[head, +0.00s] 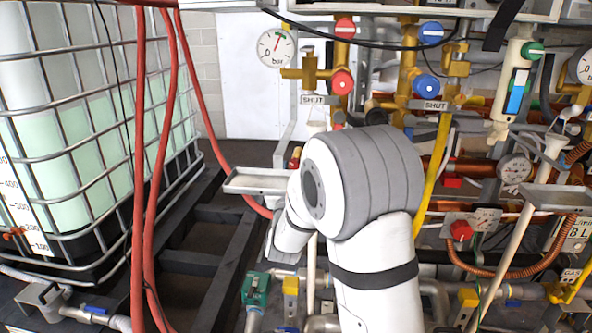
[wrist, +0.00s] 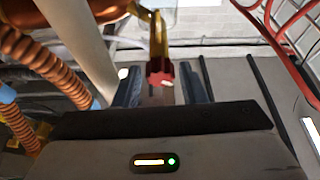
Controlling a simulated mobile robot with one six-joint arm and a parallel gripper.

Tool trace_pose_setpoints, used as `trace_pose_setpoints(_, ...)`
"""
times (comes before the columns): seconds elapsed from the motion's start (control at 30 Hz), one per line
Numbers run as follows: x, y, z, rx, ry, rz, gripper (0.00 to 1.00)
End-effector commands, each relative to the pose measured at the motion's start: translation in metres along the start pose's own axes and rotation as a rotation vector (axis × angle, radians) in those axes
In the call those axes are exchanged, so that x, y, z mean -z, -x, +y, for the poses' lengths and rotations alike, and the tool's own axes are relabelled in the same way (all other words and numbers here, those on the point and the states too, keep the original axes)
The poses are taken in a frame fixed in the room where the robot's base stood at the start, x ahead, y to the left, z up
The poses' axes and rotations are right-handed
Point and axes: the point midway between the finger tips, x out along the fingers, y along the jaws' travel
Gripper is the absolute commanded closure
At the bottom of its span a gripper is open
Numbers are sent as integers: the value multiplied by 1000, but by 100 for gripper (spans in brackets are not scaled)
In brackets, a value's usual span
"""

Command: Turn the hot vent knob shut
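In the wrist view a small red knob (wrist: 160,74) on a brass stem stands between the two dark fingers of my gripper (wrist: 161,85). The fingers are apart, with a gap on each side of the knob. I cannot tell how far along the fingers the knob sits. In the head view my white and grey arm hides much of the centre, and my fingertips cannot be made out. A small red and brass part (head: 295,157) shows at the arm's left edge, above a metal tray (head: 258,181); it may be the same knob.
Red knobs (head: 342,82) and blue knobs (head: 426,85) sit on brass pipes above my arm, near "SHUT" labels. A caged tank (head: 75,130) and red hoses (head: 150,180) stand left. Copper corrugated pipes (wrist: 50,68) run close at left in the wrist view.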

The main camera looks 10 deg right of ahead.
Motion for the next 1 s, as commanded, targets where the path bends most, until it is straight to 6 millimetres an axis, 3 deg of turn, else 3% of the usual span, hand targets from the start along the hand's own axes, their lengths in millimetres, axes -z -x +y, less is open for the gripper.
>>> trace_pose_setpoints(0.33,0,-6,1,0,1,0,63)
trace_pose_setpoints(0.7,0,-6,1,-1,1,0,93)
trace_pose_setpoints(0.73,-1,-8,9,-6,3,-1,94)
trace_pose_setpoints(1.0,-2,-5,2,-16,-29,0,94)
